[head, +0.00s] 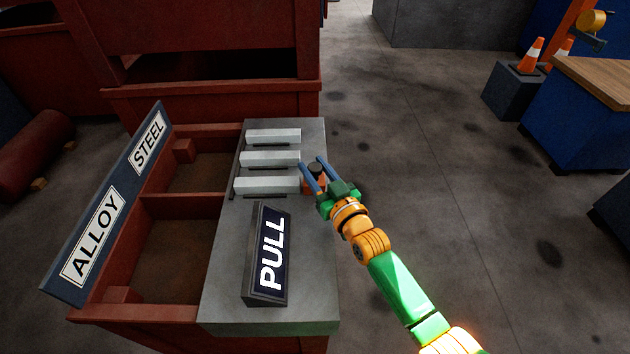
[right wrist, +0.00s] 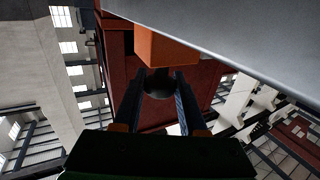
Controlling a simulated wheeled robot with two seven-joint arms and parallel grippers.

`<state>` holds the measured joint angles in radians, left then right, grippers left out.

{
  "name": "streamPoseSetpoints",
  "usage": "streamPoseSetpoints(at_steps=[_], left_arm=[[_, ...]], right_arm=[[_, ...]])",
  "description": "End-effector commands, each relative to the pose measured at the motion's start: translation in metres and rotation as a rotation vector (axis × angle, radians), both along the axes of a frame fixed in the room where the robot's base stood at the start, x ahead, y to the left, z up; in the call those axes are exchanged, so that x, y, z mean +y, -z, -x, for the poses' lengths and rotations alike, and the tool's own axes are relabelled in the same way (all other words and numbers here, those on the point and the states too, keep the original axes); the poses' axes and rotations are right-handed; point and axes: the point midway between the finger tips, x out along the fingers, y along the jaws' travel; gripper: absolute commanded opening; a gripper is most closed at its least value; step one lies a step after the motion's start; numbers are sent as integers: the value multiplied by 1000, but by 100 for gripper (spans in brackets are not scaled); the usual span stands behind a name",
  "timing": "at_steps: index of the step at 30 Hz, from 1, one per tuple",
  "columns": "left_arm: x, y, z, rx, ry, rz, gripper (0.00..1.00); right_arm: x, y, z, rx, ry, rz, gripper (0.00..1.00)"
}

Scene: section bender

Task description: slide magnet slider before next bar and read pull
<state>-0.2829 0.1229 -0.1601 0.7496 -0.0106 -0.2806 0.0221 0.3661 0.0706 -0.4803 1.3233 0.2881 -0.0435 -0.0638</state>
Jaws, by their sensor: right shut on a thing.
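Three pale grey bars, the far one (head: 273,136), the middle one (head: 270,158) and the near one (head: 266,185), lie in a row on a grey bench top (head: 225,290). The magnet slider (head: 308,187) is orange with a black knob and is at the right end of the near bar; I cannot tell whether they touch. My right gripper (head: 312,163) is shut on its knob. The right wrist view shows the orange slider (right wrist: 165,48) above the dark knob (right wrist: 158,86), between the fingers. The dark PULL sign (head: 270,255) shows no readable value. My left gripper is out of view.
Left of the bench are two red bins, the far one under a STEEL sign (head: 148,141) and the near one under an ALLOY sign (head: 92,240). Large red containers (head: 210,40) stand behind. Open floor (head: 430,150) lies to the right, with a blue wood-topped cabinet (head: 580,120) beyond.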

Motion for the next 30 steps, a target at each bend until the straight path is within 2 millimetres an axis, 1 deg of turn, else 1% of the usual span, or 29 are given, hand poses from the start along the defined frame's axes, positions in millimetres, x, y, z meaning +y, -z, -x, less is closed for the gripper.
streamPoseSetpoints(at_steps=[1, 8, 9, 11, 12, 19, 21, 23, 25, 27, 30], left_arm=[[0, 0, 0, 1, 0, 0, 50], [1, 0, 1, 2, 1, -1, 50], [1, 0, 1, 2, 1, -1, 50], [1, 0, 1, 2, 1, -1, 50], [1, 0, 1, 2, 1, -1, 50], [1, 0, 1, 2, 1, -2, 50], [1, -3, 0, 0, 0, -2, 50], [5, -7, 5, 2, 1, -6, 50], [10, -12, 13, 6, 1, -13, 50], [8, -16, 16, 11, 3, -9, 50], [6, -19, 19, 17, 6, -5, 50]], right_arm=[[0, 3, 0, 7, -1, 2, 0], [0, 3, 0, 9, -1, 2, 0], [0, 3, 0, 9, -1, 2, 49], [0, 3, 0, 8, -1, 2, 66], [0, 3, 0, 8, -1, 2, 72], [0, 2, 0, 7, -1, 1, 72], [-1, 1, 3, 8, -1, 2, 72], [-6, 0, 12, 10, 0, 3, 72], [-12, -2, 26, 11, -1, 3, 72], [-19, -1, 40, 11, -1, 3, 72], [-27, 1, 56, 10, -1, 3, 72]])
